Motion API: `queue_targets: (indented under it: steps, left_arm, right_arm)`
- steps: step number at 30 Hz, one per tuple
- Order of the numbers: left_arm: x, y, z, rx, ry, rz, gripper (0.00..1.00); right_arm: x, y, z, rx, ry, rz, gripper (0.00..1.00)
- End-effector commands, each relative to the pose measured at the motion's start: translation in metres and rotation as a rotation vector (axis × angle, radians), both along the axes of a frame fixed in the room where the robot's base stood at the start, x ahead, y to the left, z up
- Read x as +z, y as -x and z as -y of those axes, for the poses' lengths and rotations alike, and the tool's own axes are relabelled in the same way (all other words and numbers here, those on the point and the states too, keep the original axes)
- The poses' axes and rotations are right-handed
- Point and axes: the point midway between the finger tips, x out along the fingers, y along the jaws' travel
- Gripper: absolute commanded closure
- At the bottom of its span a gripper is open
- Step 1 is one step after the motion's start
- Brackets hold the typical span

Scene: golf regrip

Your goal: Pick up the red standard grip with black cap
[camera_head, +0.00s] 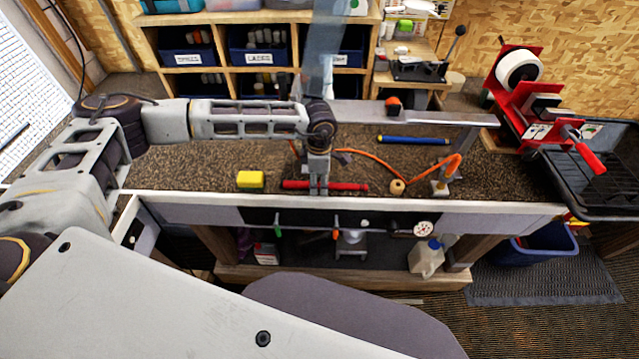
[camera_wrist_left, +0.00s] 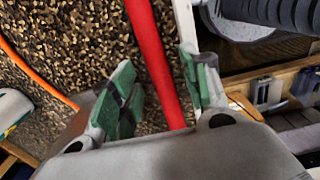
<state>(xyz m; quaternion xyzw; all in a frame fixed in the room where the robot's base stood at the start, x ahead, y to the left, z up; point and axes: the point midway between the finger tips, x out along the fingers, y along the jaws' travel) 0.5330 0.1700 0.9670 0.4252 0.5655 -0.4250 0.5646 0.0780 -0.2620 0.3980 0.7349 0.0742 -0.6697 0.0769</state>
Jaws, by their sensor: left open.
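The red grip (camera_head: 345,186) lies across the front of the speckled bench top in the head view, close to the bench's front edge. In the left wrist view the red grip (camera_wrist_left: 155,55) runs between the two green-padded fingers, with a gap on both sides. My left gripper (camera_head: 319,187) is over the middle of the grip, pointing down. In the left wrist view my left gripper (camera_wrist_left: 160,95) is open around the grip. The grip's black cap cannot be made out. My right gripper is not in view.
A blue grip (camera_head: 412,140) lies farther back. An orange hose (camera_head: 385,166) curves behind, near a small round wooden piece (camera_head: 397,187). A red machine (camera_head: 530,95) stands at the right. Cubbies (camera_head: 262,45) line the back.

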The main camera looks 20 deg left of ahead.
Motion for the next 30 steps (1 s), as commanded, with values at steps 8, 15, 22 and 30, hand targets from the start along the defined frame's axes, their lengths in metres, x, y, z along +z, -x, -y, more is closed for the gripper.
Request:
queue_targets:
  steps: [8,15,22,30]
  left_arm:
    - [-0.0068,-0.0001,0.0002,0.0,0.001,0.001,0.54]
    - [-0.0066,0.0,0.0002,0.0,0.001,0.001,0.54]
    - [-0.0065,0.0,0.0002,0.0,0.001,0.0,0.74]
    - [-0.0064,-0.0001,0.0002,0.0,0.001,0.001,0.98]
  right_arm:
    - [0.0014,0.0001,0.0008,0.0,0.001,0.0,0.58]
    - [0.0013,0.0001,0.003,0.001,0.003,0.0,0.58]
    - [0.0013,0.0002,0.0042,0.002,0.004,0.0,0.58]
    - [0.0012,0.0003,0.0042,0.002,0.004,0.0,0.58]
